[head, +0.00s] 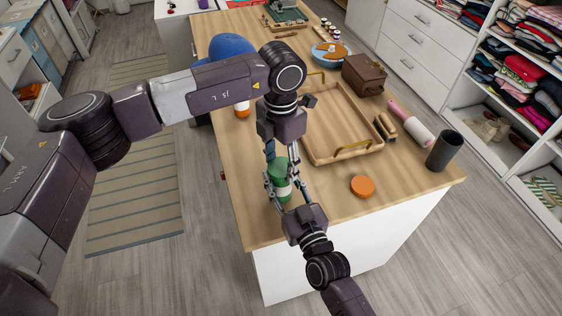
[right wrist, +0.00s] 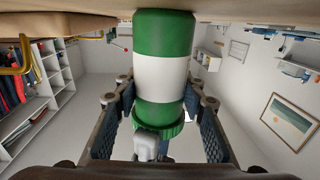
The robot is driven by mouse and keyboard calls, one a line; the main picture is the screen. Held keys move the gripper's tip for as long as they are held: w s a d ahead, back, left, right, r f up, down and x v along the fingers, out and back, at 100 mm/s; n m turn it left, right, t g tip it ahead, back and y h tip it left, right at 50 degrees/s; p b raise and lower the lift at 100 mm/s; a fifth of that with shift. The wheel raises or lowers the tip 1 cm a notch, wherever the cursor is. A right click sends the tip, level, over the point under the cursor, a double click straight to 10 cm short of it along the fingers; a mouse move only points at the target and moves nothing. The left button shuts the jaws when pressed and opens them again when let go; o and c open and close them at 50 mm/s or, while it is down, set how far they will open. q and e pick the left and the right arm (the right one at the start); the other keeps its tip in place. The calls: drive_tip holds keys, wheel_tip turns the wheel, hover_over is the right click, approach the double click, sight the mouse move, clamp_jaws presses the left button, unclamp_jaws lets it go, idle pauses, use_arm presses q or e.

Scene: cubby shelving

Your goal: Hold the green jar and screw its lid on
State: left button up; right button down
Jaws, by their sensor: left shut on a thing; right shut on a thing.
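The green jar (head: 283,188) has a white band and stands on the wooden table near its front left end. The jar also shows large in the right wrist view (right wrist: 162,80), where the picture is upside down. A ridged green lid (right wrist: 165,128) sits at the jar's mouth; I cannot tell how tight it is. My right gripper (head: 280,192) is shut around the jar's side, one padded finger on each side. My left gripper (head: 276,163) reaches down from above and is shut at the lid; its fingers partly hide the lid. A grey fingertip shows against the lid in the right wrist view.
An orange lid (head: 362,186) lies to the right of the jar. A wooden tray (head: 343,157), a dark cup (head: 444,151), a pink-and-white bottle (head: 411,125) and a brown box (head: 364,75) stand farther right and back. The front table edge is close to the jar.

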use_arm(q)
drive_tip(key=o, duration=1.3)
drive_tip(key=shift+o, duration=0.2)
wheel_tip(320, 180, up, 12)
use_arm(e)
drive_tip(key=c, duration=1.2)
unclamp_jaws()
drive_tip(key=shift+o, duration=0.2)
